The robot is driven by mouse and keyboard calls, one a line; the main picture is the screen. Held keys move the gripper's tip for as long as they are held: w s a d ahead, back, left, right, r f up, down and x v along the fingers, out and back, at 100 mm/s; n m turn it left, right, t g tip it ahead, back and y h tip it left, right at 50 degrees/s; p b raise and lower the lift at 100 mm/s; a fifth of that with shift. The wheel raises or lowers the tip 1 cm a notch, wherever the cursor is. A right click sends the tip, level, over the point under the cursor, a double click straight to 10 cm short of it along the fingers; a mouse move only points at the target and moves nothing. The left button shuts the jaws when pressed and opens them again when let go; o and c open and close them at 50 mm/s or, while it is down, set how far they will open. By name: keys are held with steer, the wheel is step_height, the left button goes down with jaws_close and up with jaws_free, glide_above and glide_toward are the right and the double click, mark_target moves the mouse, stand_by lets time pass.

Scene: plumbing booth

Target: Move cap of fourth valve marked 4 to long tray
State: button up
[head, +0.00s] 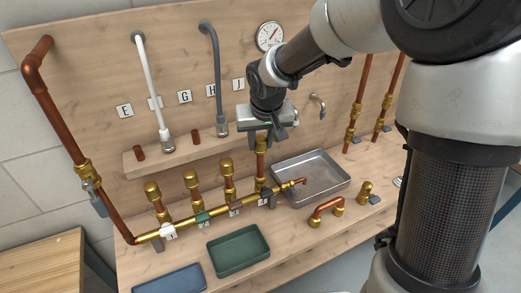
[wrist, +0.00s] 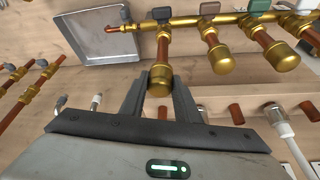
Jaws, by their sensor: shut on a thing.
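The brass manifold (head: 215,216) has several upright copper branches with brass caps. The fourth cap (head: 261,144) is on the rightmost branch in the head view, by the dark valve handle (head: 266,194). My gripper (head: 262,134) is shut on this cap from above. In the wrist view the cap (wrist: 160,82) is between my two fingers (wrist: 160,90), in line with its copper pipe, with no clear gap. The fingers hide part of it. A blue tray (head: 170,281), cut by the lower edge, and a green tray (head: 238,252) lie in front. Which is the long tray I cannot be sure.
A grey metal tray (head: 311,177) stands right of the manifold and also shows in the wrist view (wrist: 95,40). A copper U-pipe (head: 326,209) and a brass fitting (head: 366,191) lie at right. A shelf (head: 180,150) with hoses is behind the caps.

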mark_target(260, 138)
step_height(260, 138, up, 6)
steer(key=shift+f, duration=0.1)
steer(key=shift+r+p, duration=1.8)
steer(key=shift+r, duration=0.45)
